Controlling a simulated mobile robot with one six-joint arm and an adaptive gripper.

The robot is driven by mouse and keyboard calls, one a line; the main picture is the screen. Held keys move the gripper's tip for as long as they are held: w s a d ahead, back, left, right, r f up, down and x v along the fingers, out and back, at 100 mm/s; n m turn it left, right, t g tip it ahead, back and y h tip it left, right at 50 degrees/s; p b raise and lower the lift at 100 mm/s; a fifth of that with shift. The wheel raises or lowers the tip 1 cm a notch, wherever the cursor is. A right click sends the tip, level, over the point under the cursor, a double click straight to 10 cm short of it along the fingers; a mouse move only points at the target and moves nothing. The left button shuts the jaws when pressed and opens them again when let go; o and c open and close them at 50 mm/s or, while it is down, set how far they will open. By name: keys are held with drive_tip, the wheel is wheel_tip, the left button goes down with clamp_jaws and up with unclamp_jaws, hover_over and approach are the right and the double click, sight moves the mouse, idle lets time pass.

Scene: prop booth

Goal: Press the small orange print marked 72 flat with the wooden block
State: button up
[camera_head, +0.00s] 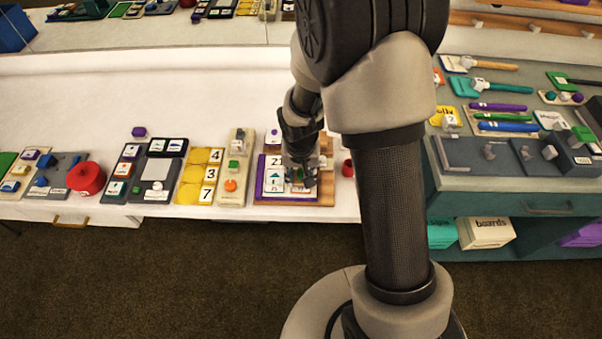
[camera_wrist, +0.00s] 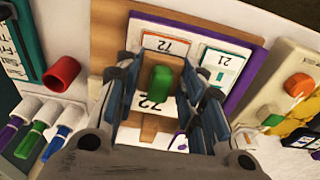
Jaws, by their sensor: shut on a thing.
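My gripper (camera_wrist: 160,88) points down over a purple-edged board (camera_wrist: 248,75) and is shut on a green grip (camera_wrist: 160,78), which appears to belong to the wooden block; its body is largely hidden by the fingers. The small orange print marked 72 (camera_wrist: 166,44) lies on the board just beyond the green grip in the wrist view. A bigger black 72 shows on white between the fingers. In the head view my gripper (camera_head: 300,178) is over the same board (camera_head: 260,190). Whether the block touches a print cannot be told.
A card marked 21 (camera_wrist: 222,68) lies beside the orange print. A red cup (camera_wrist: 62,73) and several capped pens stand to the left in the wrist view. A pale tray with an orange knob (camera_wrist: 298,86) is at the right. White counter lies behind the board.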

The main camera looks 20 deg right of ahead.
drive_tip(key=shift+f+b, duration=0.6)
drive_tip(key=shift+f, duration=0.05)
idle(1.7)
drive_tip(key=shift+s+a+r+p, duration=0.1)
drive_tip(key=shift+s+r+p, duration=0.05)
drive_tip(key=shift+r+p, duration=1.2)
drive_tip(key=shift+s+r+p, duration=0.15)
drive_tip(key=shift+r+p, duration=0.65)
drive_tip(key=shift+r, duration=0.95)
drive_tip(key=r+n, duration=0.1)
drive_tip(key=r, duration=0.1)
drive_tip(key=s+r+n, duration=0.1)
drive_tip(key=r+n, duration=0.1)
drive_tip(key=shift+d+r, duration=0.2)
drive_tip(key=shift+r, duration=0.05)
drive_tip(key=shift+s+r+n, duration=0.15)
drive_tip(key=shift+r+n, duration=0.15)
drive_tip(key=shift+r, duration=0.05)
